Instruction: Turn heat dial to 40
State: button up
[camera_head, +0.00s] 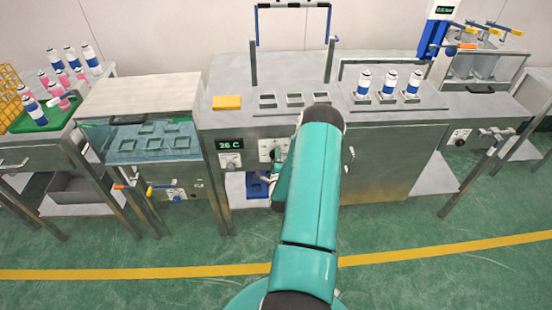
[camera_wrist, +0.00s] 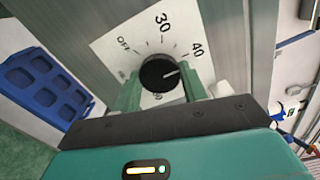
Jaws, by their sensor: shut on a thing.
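The heat dial (camera_wrist: 158,73) is a black round knob on a white plate marked OFF, 30 and 40, with another number partly hidden below. Its white pointer line points right and slightly up, a little below the direction of the 40 label. My gripper (camera_wrist: 160,80) has one green finger on each side of the knob and is shut on it.
A blue compartment tray (camera_head: 257,185) sits below the bench, also at left in the wrist view (camera_wrist: 45,85). A water bath (camera_head: 140,142) stands left. Blue-and-white cans (camera_head: 388,85) and a yellow block (camera_head: 227,102) stand on the bench top. The green floor in front is clear.

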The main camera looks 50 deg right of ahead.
jog(key=o, duration=1)
jog(key=shift+c, duration=0.2)
jog(key=shift+s, duration=0.1)
jog(key=v, duration=1.3)
jog(key=shift+s+a, duration=0.25)
jog(key=shift+a, duration=0.05)
